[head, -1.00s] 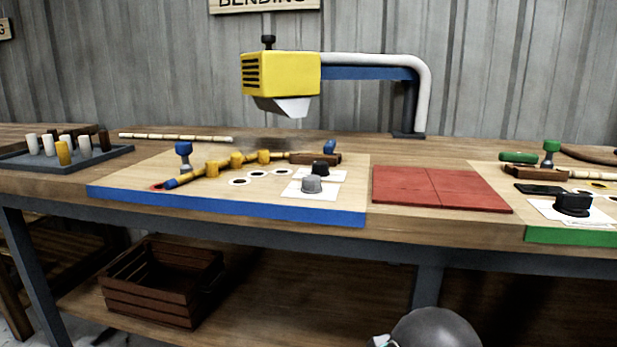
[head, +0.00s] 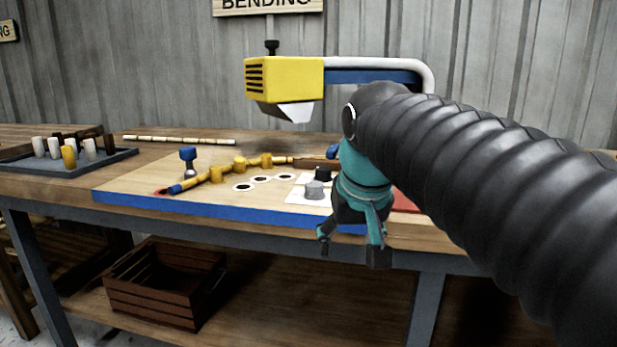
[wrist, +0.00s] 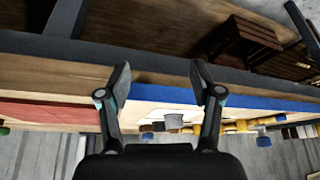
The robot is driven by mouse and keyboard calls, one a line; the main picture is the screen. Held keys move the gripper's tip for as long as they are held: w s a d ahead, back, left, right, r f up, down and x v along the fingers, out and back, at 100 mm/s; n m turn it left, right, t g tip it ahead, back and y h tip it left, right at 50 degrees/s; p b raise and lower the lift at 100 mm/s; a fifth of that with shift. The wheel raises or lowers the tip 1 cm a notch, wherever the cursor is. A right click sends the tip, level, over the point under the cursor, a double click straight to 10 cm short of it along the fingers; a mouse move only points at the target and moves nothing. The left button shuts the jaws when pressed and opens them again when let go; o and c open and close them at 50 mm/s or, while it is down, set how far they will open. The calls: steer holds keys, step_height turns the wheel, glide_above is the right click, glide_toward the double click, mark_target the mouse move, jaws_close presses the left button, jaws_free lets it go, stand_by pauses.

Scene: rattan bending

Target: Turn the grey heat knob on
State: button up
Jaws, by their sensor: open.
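The grey heat knob (head: 314,189) stands on a white plate (head: 297,198) on the blue-edged board, near its front right. A black knob (head: 322,173) is just behind it. My gripper (head: 348,250) is open and empty, in front of the bench edge and slightly right of the grey knob, with its fingers pointing down. In the wrist view, where the bench appears upside down, the grey knob (wrist: 178,121) shows between the two fingers of my gripper (wrist: 161,80), apart from them. I cannot tell which way the knob is set.
A yellow heater (head: 284,80) hangs above the board on a bent arm. A yellow rattan pole (head: 222,173) lies among pegs left of the knobs. A tray of pegs (head: 110,162) is at far left. A wooden crate (head: 165,285) sits on the lower shelf. My arm hides the bench's right side.

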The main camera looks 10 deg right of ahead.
steer(key=m+p, duration=0.1)
steer(key=p, duration=0.1)
glide_toward(315, 184)
steer(key=shift+g, duration=0.3)
steer(key=b+x, duration=0.1)
steer(key=x, duration=0.8)
steer(key=shift+w, duration=0.3)
steer(key=c, duration=1.1)
